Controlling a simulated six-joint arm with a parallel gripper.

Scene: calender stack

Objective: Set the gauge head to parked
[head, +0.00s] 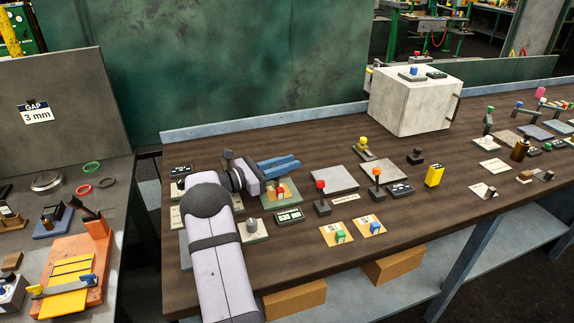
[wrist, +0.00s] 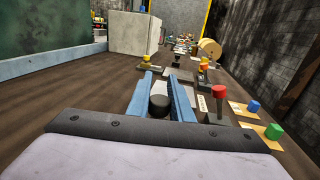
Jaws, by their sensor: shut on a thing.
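My gripper (head: 280,164) reaches over the left part of the brown bench, its two blue fingers pointing right. In the wrist view the fingers (wrist: 160,88) are shut on a dark round knob (wrist: 159,104). What the knob is mounted on is hidden there, and I cannot make the knob out in the head view. A green plate with a red-topped part (head: 281,190) lies just below the fingers in the head view. No label that I can read marks the gauge head or its parked position, so I cannot tell whether the held knob belongs to it.
A red-knobbed lever (head: 321,198) and an orange-knobbed lever (head: 376,184) stand to the right, with a flat grey plate (head: 334,179) behind. Green and blue switches (head: 341,236) sit near the front edge. A white cabinet (head: 412,105) stands at the back.

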